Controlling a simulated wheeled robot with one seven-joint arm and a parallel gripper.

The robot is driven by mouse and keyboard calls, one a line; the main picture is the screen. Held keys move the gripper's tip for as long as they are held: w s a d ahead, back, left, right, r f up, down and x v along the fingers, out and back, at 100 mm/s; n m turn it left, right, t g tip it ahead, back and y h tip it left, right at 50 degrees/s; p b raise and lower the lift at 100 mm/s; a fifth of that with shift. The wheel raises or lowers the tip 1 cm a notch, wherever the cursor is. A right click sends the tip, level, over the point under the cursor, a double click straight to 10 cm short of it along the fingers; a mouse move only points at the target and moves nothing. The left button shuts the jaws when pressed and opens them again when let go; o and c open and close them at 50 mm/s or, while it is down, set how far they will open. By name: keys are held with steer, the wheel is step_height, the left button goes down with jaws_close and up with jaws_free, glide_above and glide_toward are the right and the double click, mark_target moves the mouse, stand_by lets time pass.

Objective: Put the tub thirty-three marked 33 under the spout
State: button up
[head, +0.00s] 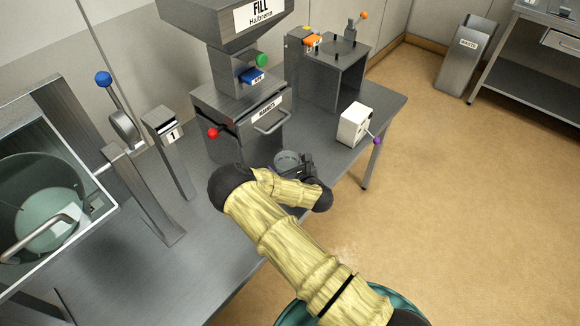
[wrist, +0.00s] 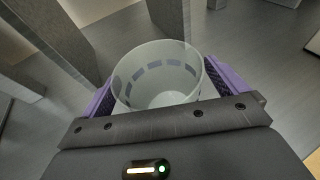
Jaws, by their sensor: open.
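A clear, open-topped tub (head: 287,160) stands on the steel bench in front of the fill machine. In the wrist view the tub (wrist: 160,75) sits between the two purple fingers of my gripper (wrist: 165,92), with a band of dark dashes around its wall. No number 33 is readable on it. My gripper (head: 303,170) is open around the tub; whether the fingers touch it I cannot tell. The fill machine's hopper (head: 225,25), labelled FILL Halbrenn, hangs over a narrower column. I cannot make out the spout itself.
Below the column is a steel box (head: 225,125) with a red-knobbed lever and a handle. A white box (head: 354,125) with a purple knob stands to the right. A post marked 1 (head: 168,135) and a glass-fronted chamber (head: 45,190) are left. Bare bench (head: 150,270) lies front left.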

steer(key=shift+r, duration=0.2)
steer(key=shift+s+d, duration=0.2)
steer(key=b+v, duration=0.1)
steer(key=v, duration=1)
steer(key=shift+s+b, duration=0.3)
steer(key=shift+d, duration=0.1)
